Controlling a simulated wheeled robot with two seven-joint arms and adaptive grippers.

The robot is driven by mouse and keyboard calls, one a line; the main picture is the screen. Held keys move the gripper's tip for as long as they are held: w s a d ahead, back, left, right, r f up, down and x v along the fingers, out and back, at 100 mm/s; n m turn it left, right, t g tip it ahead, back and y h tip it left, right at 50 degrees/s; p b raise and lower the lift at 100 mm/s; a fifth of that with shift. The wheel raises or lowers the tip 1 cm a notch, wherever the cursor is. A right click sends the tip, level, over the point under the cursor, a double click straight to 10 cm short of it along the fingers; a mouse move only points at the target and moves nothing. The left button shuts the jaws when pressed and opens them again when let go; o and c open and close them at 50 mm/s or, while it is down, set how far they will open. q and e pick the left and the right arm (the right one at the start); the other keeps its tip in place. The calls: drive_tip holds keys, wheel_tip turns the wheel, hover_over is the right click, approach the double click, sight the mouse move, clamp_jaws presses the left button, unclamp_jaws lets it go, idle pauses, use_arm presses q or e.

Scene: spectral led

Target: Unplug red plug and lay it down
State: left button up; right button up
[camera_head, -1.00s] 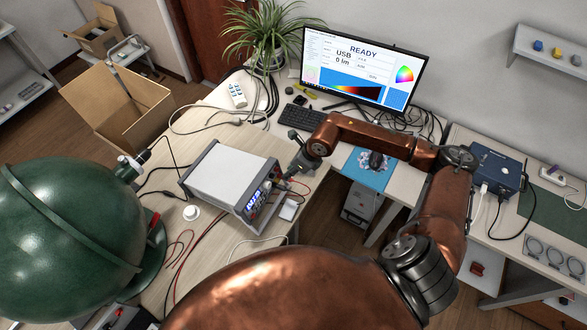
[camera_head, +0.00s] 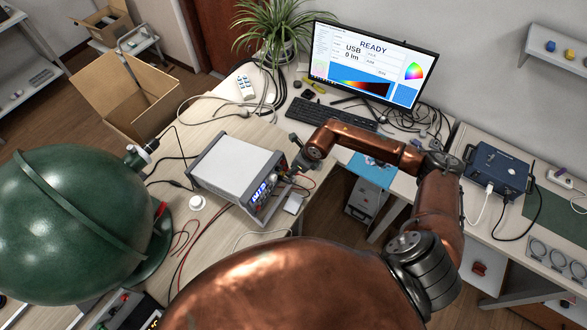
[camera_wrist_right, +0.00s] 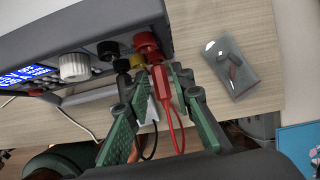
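The red plug (camera_wrist_right: 160,88) stands at a red terminal on the front of the grey bench power supply (camera_wrist_right: 85,38), with its red cable hanging toward the camera. My right gripper (camera_wrist_right: 158,82) has its green fingers on either side of the plug, with gaps visible; it looks open around it. In the head view, the right gripper (camera_head: 296,166) is at the front right corner of the power supply (camera_head: 235,170), and the plug is too small to make out there. A black cable hangs beside the red one, its plug partly hidden by the left finger. My left gripper is not in view.
A large green sphere (camera_head: 75,220) stands left of the supply, with a white disc (camera_head: 197,202) and loose cables between. The bench edge is close to the gripper.

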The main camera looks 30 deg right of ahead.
clamp_jaws()
idle(0.4)
